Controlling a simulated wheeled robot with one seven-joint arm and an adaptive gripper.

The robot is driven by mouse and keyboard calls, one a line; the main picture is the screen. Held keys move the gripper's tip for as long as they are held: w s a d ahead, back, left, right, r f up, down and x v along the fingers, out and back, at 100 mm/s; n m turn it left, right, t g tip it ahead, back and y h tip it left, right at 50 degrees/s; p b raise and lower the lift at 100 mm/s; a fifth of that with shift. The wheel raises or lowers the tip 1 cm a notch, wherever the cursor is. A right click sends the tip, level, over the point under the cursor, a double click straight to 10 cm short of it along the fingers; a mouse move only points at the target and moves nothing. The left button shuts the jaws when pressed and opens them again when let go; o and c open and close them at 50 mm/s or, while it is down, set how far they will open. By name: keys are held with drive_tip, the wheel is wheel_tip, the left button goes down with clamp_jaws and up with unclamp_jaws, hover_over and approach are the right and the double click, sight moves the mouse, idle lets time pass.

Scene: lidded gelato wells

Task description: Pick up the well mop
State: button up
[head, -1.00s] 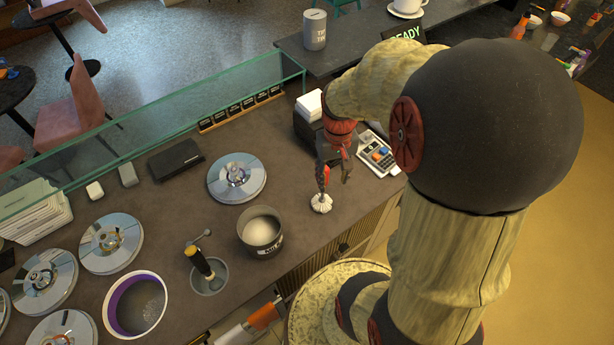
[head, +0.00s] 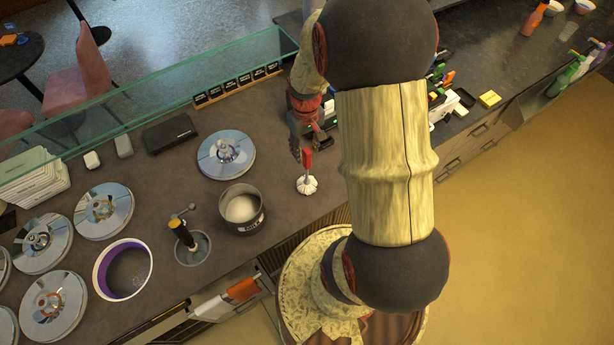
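The well mop (head: 307,184), with a red handle and a white strand head, stands about upright on the dark counter, head down. My gripper (head: 302,150) points down at the upper end of the red handle, its fingers at or just beside it. The fingers are small and dark in this view. I cannot tell whether they touch the handle, or how far apart they are.
A metal tub of white stuff (head: 241,209) stands left of the mop. A round lid (head: 226,155) lies behind it. A dipper well with a dark-handled tool (head: 192,246) and a purple-lined open well (head: 123,270) are further left. A glass guard (head: 150,105) runs along the back.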

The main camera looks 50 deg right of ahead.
sight(307, 170)
drive_tip(key=shift+d+f+p, duration=0.1)
drive_tip(key=shift+f+p, duration=0.2)
drive_tip(key=shift+f, duration=1.6)
drive_tip(key=shift+s, duration=0.1)
drive_tip(key=shift+c, duration=0.7)
drive_tip(key=c, duration=0.8)
clamp_jaws()
